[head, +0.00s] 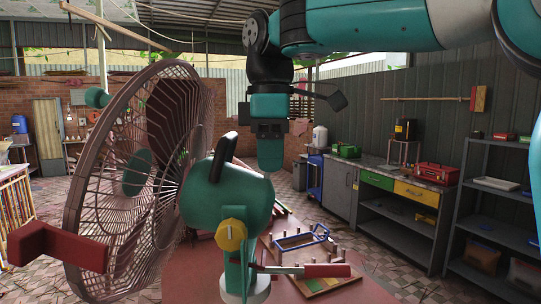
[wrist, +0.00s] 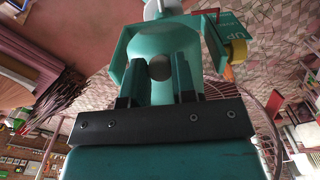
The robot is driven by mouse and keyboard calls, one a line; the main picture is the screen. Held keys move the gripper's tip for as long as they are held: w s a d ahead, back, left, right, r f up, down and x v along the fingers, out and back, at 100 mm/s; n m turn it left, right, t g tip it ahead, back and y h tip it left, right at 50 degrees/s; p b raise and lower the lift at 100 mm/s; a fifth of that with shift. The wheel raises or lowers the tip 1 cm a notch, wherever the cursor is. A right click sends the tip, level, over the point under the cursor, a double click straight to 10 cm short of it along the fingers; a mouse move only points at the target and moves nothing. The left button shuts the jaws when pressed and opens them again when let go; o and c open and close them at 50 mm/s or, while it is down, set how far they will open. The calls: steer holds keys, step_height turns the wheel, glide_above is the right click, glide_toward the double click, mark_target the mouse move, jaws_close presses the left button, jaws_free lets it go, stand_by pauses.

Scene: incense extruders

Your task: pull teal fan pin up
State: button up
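The teal fan (head: 227,196) stands close in front of me, its round wire cage (head: 135,170) to the left. A black, slanted peg-like piece (head: 224,157) sticks up from its motor housing; I cannot tell whether this is the pin. My gripper (head: 270,160) points down just right of this piece, by the top of the housing. In the wrist view, my gripper's two dark fingers (wrist: 159,82) are apart, over the teal housing (wrist: 163,42). A dark round end (wrist: 160,67) shows in the gap between them, with space on both sides.
A yellow knob (head: 231,235) and a red-handled lever (head: 310,270) are on the fan's stand. A wooden tray with a blue frame (head: 300,240) lies on the red table behind. A workbench (head: 395,185) and grey shelves (head: 490,210) stand at the right.

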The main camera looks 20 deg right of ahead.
jaws_close()
steer(key=shift+s+d+r+p, duration=0.1)
steer(key=shift+d+r+p, duration=0.1)
steer(key=shift+r+p, duration=0.8)
steer(key=shift+f, duration=0.1)
steer(key=o, duration=0.6)
jaws_free()
